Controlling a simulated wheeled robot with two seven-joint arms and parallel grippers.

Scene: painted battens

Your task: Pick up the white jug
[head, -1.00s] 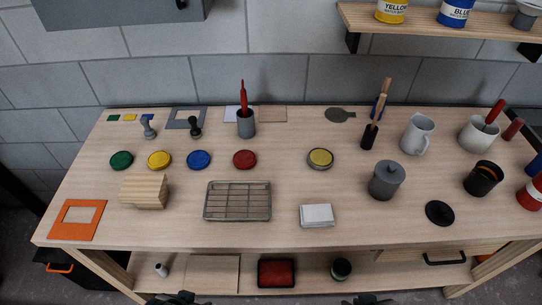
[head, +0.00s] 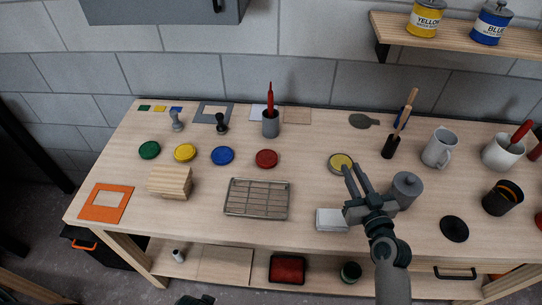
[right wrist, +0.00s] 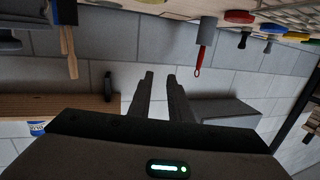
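The white jug (head: 440,148) stands upright at the back right of the bench in the head view, its handle towards the front. My right gripper (head: 352,167) is raised over the bench, left of the jug and apart from it. Its two fingers have a gap between them, with nothing held; they also show in the right wrist view (right wrist: 158,75). A dark part of my left gripper (head: 195,299) shows at the bottom edge of the head view, too cut off to read.
A black cup (head: 502,198) and black disc (head: 454,229) lie nearer. A shelf (head: 480,45) hangs above.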

